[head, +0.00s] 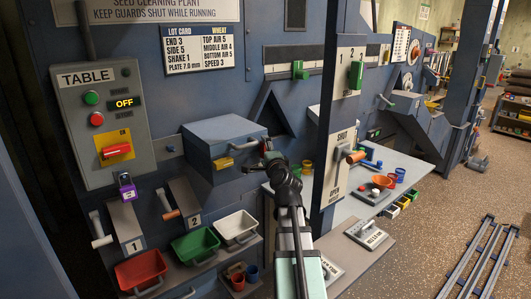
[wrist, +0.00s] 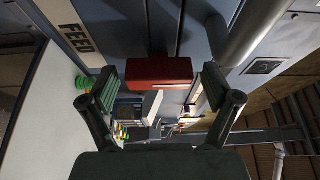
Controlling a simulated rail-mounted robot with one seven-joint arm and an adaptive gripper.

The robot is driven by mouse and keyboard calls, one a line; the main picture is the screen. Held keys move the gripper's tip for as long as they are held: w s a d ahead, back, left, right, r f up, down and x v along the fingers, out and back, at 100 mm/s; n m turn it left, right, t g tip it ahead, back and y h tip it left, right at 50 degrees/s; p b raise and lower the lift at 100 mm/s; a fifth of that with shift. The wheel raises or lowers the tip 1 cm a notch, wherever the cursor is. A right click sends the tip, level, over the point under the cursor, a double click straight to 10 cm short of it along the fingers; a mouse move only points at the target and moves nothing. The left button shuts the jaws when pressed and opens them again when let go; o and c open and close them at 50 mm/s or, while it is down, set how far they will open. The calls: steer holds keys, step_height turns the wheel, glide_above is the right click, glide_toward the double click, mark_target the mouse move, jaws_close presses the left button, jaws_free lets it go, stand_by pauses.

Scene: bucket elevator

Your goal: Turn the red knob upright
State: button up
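The red knob (head: 116,151) sits on a yellow plate (head: 128,139) low on the grey TABLE control box (head: 75,135) at the left of the head view. Its bar lies nearly level, slightly tilted. The display (head: 124,103) above it reads OFF. My gripper (head: 268,152) is well to the right of the knob, by the blue hopper box, holding nothing. In the wrist view my gripper (wrist: 160,88) has its fingers wide apart. A red block (wrist: 157,72) shows beyond them; I cannot tell what it is.
A blue hopper box (head: 222,140) with a handle juts out between the control box and my gripper. Below the control box are a purple-tagged item (head: 127,187), levers and red (head: 140,268), green (head: 196,244) and white (head: 236,226) bins. A blue post (head: 334,120) stands right of my arm.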

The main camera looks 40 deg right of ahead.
steer(key=shift+s, duration=0.15)
steer(key=v, duration=0.7)
steer(key=shift+s, duration=0.15)
stand_by(0.4)
